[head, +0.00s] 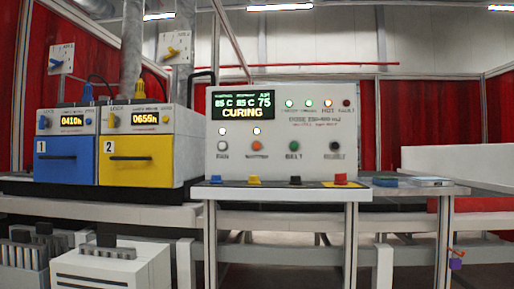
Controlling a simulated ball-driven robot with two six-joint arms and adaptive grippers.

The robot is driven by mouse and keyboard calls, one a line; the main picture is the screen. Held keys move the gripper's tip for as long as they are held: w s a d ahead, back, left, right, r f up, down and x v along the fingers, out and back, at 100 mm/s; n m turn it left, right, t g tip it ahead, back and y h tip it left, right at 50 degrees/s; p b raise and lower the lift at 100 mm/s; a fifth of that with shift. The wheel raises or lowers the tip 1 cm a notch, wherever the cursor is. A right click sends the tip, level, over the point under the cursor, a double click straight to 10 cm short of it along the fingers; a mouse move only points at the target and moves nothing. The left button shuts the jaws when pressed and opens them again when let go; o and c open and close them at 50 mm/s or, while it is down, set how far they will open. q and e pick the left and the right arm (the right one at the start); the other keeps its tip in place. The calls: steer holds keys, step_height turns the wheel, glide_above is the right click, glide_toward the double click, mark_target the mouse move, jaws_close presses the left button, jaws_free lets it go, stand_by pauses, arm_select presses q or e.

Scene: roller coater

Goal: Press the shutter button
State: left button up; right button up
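A white control panel (282,130) stands in the middle of the head view, with a display (243,105) reading CURING. On its face is a row of small round knobs or buttons: white (222,146), orange (257,145), green (294,146) and black (335,146). Neither of my grippers shows.
A blue unit (67,170) and a yellow unit (137,172) stand left of the panel. A blue flat item (385,182) lies right of the red button. A small purple object (456,264) is low right.

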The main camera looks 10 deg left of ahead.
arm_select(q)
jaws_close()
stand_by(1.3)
